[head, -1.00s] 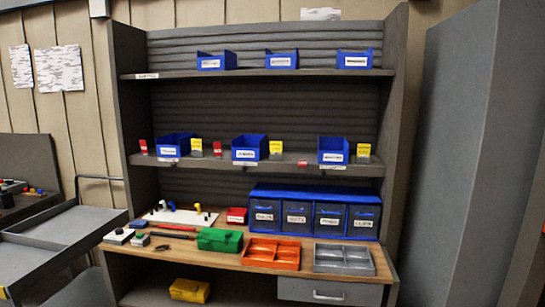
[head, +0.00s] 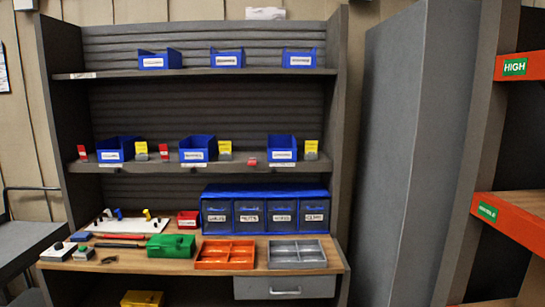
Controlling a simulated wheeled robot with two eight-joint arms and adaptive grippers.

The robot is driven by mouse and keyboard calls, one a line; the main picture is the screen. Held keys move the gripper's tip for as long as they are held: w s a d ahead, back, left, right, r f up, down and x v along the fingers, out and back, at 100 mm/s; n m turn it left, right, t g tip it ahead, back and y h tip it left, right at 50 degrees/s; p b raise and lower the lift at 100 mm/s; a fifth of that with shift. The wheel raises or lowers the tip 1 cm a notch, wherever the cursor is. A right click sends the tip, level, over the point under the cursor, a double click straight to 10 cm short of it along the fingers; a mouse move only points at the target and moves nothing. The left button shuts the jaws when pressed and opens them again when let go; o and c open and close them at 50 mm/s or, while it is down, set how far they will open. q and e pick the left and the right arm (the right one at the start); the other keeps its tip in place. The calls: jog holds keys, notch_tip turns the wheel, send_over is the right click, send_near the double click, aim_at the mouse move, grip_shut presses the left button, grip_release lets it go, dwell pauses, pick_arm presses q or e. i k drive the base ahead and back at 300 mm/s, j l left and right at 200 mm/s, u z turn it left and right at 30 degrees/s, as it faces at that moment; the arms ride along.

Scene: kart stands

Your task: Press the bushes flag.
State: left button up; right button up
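The middle shelf (head: 240,164) carries three blue bins, at left (head: 115,149), centre (head: 198,148) and right (head: 282,147). Their white labels are too small to read, so I cannot tell which is for bushes. A red flag stands left of the left bin (head: 82,152) and another left of the centre bin (head: 164,151). The red flag before the right bin (head: 252,162) sits lower than these. Yellow flags stand right of the left bin (head: 141,150), centre bin (head: 225,150) and right bin (head: 311,149). Neither gripper is in view.
Three blue bins (head: 227,58) stand on the top shelf. The worktop holds a green case (head: 171,246), orange tray (head: 226,254), grey tray (head: 297,251) and blue drawer unit (head: 265,192). A grey cabinet side (head: 395,150) and an orange-edged rack (head: 515,215) are at right.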

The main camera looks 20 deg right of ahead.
aim_at(164, 149)
jog(key=i+j+z, duration=0.15)
jog(key=i+j, duration=0.15)
jog(key=i, duration=0.3)
jog(key=i+j+z, duration=0.15)
jog(key=i+j, duration=0.25)
jog(key=i, duration=0.2)
jog(key=i+j+z, duration=0.15)
jog(key=i+j, duration=0.3)
jog(key=i, duration=0.1)
